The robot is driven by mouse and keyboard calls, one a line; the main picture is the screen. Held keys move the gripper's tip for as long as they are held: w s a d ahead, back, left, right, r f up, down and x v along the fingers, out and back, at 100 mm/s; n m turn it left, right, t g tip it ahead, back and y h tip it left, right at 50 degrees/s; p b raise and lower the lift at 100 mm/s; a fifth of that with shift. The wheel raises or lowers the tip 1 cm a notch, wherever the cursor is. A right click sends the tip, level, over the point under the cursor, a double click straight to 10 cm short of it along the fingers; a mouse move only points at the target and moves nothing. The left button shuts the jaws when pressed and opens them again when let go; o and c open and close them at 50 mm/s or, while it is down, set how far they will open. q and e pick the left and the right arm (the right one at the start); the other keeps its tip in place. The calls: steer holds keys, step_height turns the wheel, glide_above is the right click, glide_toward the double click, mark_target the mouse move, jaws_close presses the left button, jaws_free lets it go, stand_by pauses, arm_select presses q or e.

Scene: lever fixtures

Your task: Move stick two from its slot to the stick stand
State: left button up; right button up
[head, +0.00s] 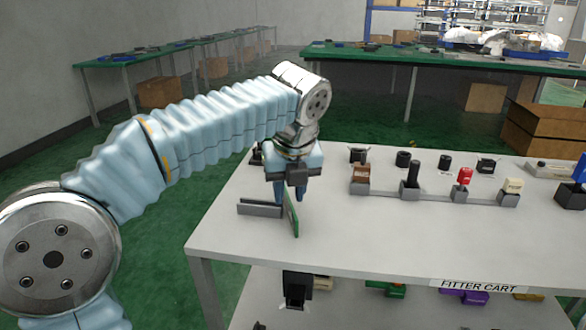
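A low rail on the cart top holds several sticks in grey sockets: a brown one (361,173), a black upright one (412,173), a red-topped one (464,177) and a cream-topped one (512,186). No number is readable, so I cannot tell which is stick two. I cannot make out for sure which fixture is the stick stand. My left gripper (288,196) points down over the left part of the cart top, left of the rail.
Small black parts (404,159) line the back. A blue-topped piece (579,170) is at the right edge. The front of the white cart top (390,240) is clear.

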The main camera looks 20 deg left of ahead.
arm_select(q)
steer(key=v, duration=1.1)
steer(key=shift+d+r, duration=0.15)
